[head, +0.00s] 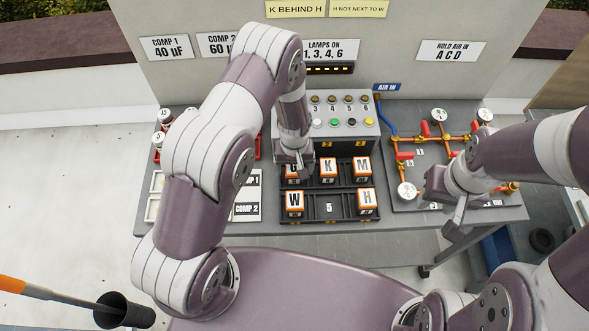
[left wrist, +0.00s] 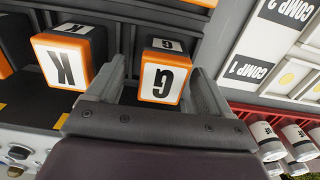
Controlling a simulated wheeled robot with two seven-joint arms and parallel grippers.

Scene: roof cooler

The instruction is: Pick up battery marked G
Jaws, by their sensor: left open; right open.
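The battery marked G (head: 293,170) is a white and orange block in the back left slot of the dark battery tray (head: 330,191). My left gripper (head: 296,166) is over it and hides part of it. In the left wrist view the G battery (left wrist: 162,82) shows upside down between the spread fingers of my left gripper (left wrist: 159,72). The fingers are open, one on each side; I cannot tell whether they touch it. My right gripper (head: 455,222) is open and empty at the right, by the gauge panel.
Batteries K (head: 328,169) and M (head: 362,168) stand right of G, with W (head: 294,203) and H (head: 367,200) in front. The button box (head: 333,120) stands close behind the tray. The gauge panel (head: 428,150) is at the right.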

